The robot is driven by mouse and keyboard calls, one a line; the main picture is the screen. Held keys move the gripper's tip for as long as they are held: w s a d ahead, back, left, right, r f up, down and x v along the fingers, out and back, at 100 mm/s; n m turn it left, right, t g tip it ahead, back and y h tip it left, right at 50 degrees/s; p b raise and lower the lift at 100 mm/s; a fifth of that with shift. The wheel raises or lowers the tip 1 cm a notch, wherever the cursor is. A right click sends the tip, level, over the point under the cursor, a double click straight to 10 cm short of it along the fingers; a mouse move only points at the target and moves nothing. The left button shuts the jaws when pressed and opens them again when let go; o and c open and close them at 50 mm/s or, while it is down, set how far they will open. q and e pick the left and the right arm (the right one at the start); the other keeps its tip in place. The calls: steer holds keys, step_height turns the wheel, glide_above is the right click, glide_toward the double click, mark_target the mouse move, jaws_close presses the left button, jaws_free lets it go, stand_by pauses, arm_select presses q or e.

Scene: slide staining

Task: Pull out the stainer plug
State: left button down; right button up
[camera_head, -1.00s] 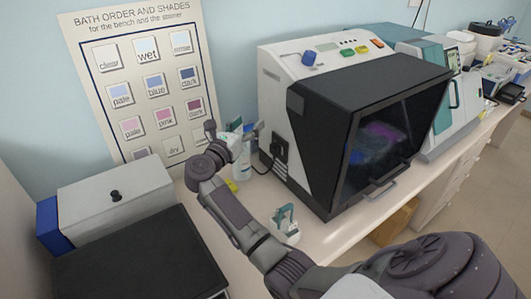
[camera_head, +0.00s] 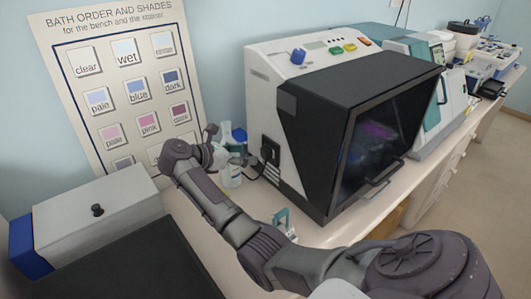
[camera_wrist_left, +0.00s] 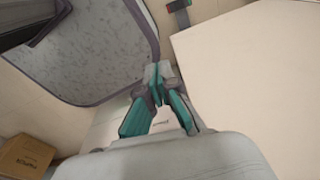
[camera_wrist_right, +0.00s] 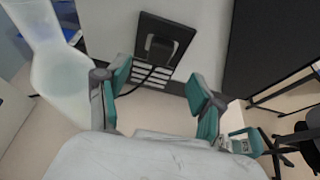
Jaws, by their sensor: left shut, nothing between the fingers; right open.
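The stainer (camera_head: 345,125) is a white machine with a black front and a dark window, standing on the bench. Its black plug (camera_head: 268,153) sits in a dark panel on its left side; the plug also shows in the right wrist view (camera_wrist_right: 161,47), with a black cord hanging from it. My right gripper (camera_head: 246,157) points at this side, just left of the plug. In the right wrist view its fingers (camera_wrist_right: 160,88) are apart and empty, with the plug ahead between them and not touched. My left gripper (camera_wrist_left: 158,80) is shut and empty, away from the stainer.
A translucent bottle (camera_wrist_right: 62,75) stands close beside my right gripper. A small teal-and-white item (camera_head: 282,220) is on the bench in front of the stainer. A grey box with a black knob (camera_head: 95,222) is at left. A shade chart (camera_head: 85,120) is behind.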

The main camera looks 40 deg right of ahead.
mark_target(263, 153)
steer(key=x, duration=0.3)
steer(key=shift+r, duration=0.15)
steer(key=b+x, duration=0.2)
steer(key=x, duration=0.1)
steer(key=shift+f, duration=0.4)
steer(key=shift+d+f+b, duration=0.1)
steer(key=shift+d+b, duration=0.4)
steer(key=shift+d, duration=0.2)
steer(key=shift+s, duration=0.1)
steer(key=shift+b, duration=0.55)
steer(key=shift+b, duration=0.5)
